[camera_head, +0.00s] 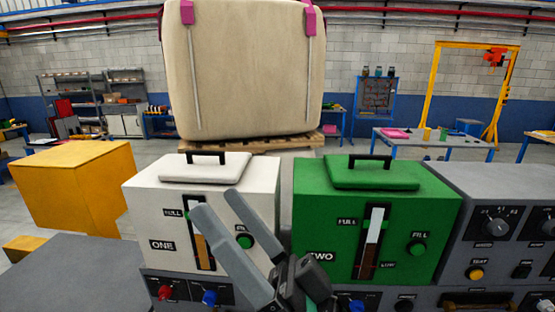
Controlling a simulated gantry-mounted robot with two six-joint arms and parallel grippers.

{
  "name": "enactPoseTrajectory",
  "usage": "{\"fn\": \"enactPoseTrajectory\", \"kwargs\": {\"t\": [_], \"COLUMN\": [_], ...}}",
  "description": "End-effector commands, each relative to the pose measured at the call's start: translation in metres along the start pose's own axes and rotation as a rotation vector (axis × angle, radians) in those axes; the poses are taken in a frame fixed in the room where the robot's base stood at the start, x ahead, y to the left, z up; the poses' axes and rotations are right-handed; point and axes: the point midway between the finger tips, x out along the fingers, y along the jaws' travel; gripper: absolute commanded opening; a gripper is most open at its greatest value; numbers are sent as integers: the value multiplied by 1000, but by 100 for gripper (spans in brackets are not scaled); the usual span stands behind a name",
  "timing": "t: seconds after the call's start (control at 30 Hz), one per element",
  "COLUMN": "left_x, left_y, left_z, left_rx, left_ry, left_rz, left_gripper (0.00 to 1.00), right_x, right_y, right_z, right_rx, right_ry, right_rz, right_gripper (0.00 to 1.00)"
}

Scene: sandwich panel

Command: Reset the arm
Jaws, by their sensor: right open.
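My right gripper (218,203) reaches up from the bottom centre of the head view. Its two grey fingers are apart, with nothing seen between them. They overlap the front of the white box labelled ONE (150,210), hiding part of its level gauge and the area beside its green button (244,241). I cannot tell whether the fingers touch the box. The green box labelled TWO (320,210) stands to the right, with its gauge and green FILL button (417,247) visible. Both boxes have closed lids with black handles. My left gripper is not in view.
A grey control panel (510,185) with knobs stands at the right. Red and blue knobs line the panel below the boxes. A yellow block (70,180) is at left. A large cream container (245,70) on a wooden pallet stands behind. A flat grey surface (70,275) at lower left is clear.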

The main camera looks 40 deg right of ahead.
Motion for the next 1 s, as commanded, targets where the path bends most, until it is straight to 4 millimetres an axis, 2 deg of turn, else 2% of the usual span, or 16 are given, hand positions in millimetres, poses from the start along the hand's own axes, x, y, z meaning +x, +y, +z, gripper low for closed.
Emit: {"fn": "enactPoseTrajectory", "kwargs": {"t": [0.03, 0.1, 0.2, 0.3, 0.53, 0.63, 0.77, 0.87, 1.0], "left_x": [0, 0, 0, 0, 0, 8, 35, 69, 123], "left_y": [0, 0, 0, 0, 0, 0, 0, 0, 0], "left_z": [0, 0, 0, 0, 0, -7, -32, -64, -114], "left_rx": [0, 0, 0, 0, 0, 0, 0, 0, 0], "left_ry": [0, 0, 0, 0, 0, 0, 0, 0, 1], "left_rz": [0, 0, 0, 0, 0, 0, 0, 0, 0], "left_gripper": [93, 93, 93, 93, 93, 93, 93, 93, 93], "right_x": [16, 28, 32, 32, 33, 40, 67, 100, 152], "right_y": [-21, -33, -38, -38, -37, -40, -53, -69, -95], "right_z": [-23, -51, -80, -92, -92, -98, -120, -148, -192], "right_rx": [-212, -462, -663, -731, -734, -733, -732, -732, -732], "right_ry": [21, 45, 75, 84, 81, 80, 80, 80, 80], "right_rz": [0, 55, 139, 180, 184, 184, 184, 183, 183], "right_gripper": [93, 93, 93, 93, 93, 93, 93, 93, 93]}}
